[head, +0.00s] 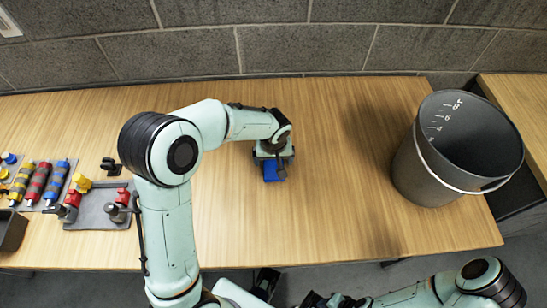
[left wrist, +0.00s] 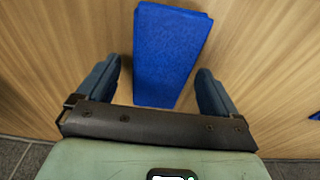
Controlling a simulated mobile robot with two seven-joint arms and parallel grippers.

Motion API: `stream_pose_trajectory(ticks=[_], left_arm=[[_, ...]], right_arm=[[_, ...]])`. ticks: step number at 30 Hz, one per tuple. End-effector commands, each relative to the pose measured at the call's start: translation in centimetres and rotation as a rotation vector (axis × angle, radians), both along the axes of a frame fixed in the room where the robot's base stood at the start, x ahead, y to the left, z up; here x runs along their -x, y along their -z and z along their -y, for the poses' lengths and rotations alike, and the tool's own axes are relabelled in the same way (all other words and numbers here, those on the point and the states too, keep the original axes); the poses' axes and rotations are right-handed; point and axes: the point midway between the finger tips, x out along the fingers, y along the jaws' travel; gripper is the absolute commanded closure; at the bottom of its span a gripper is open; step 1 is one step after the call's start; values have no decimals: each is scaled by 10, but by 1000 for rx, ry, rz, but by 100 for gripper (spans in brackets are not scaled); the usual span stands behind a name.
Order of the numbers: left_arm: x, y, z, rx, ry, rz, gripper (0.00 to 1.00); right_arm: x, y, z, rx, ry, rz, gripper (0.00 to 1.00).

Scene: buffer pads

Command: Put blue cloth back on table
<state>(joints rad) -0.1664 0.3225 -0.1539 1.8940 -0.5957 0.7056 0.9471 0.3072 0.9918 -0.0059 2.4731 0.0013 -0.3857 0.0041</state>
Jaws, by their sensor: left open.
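The blue cloth (head: 272,172) lies on the wooden table (head: 340,215) near the middle, partly hidden under my left gripper in the head view. In the left wrist view the cloth (left wrist: 168,60) is a folded blue strip between and beyond the two fingers. My left gripper (left wrist: 160,88) is open, with a finger on each side of the cloth's near end and a gap on both sides. In the head view my left gripper (head: 273,160) is above the cloth. My right arm shows at the bottom right, but I cannot make out its fingertips.
A large grey bucket (head: 408,170) stands on the table's right side. At the left are a grey tray (head: 97,212) with red and yellow parts, and striped rollers (head: 38,183). A brick wall (head: 280,45) runs along the back. The table between cloth and bucket is clear.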

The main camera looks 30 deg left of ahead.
Motion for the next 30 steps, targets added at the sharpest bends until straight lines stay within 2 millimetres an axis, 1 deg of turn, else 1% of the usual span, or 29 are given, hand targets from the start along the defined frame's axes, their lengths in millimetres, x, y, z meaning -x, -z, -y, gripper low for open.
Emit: stream_pose_trajectory(ticks=[2, 5, 12, 15, 18, 21, 24, 30], left_arm=[[0, -5, 0, -1, 0, 1, 6], [0, -19, 1, 1, 0, 6, 6], [8, -71, 5, 2, 1, 7, 6], [10, -91, 7, 2, 0, 7, 6], [13, -106, 8, 2, -1, 3, 6], [14, -116, 9, 1, 0, 3, 6], [15, -121, 10, 0, 1, 1, 6], [15, -122, 10, 1, 1, 0, 6]], right_arm=[[-2, -5, 0, 0, 0, 2, 65], [-2, -5, 0, 0, 0, 2, 65], [-3, -9, 0, 0, 0, 3, 65], [-4, -11, 0, 0, 0, 4, 65], [-5, -12, 0, 0, 0, 6, 65], [-5, -13, 0, 0, 0, 6, 65], [-5, -14, 0, 0, 0, 6, 65], [-5, -14, 0, 0, 0, 6, 65]])
